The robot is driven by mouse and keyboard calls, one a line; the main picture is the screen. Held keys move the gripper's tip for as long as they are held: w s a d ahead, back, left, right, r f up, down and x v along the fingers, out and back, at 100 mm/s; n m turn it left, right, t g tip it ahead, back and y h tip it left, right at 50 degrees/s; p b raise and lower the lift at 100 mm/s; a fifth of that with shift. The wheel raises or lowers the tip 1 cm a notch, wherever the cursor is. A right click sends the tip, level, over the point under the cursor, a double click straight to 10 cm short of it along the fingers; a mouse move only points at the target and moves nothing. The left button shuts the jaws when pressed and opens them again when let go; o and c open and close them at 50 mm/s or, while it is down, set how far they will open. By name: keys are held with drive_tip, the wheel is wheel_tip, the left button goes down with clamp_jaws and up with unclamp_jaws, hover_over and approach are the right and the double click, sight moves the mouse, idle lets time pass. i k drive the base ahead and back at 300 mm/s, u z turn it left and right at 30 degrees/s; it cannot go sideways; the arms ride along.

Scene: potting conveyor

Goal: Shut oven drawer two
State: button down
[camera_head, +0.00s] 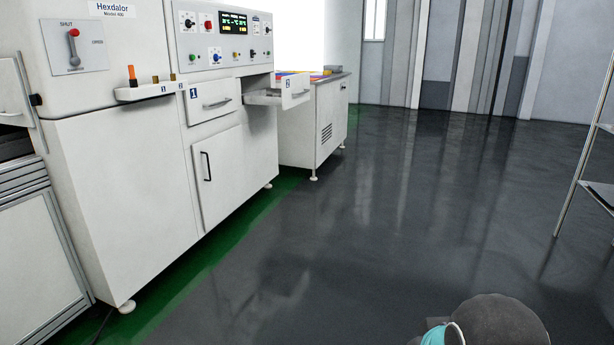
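Oven drawer two (296,93) is the pulled-out drawer with a blue "2" label on its front, on the right part of the white machine. It stands out from the machine's face and its side wall shows. Drawer one (215,101), with a blue "1" label beside it, is closed to its left. The white machine (130,180) has a "Hexdalor" sign. My gripper is not in view. A dark rounded part of my own arm with a teal band shows at the bottom right edge.
A control panel (222,38) with knobs and a display sits above the drawers. A white cabinet (322,125) stands beyond the open drawer. A metal shelf rack (585,165) stands at the right edge. The dark floor (380,220) between is clear.

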sight(294, 90)
drive_tip(key=i, duration=5.05)
drive_tip(key=z, duration=0.05)
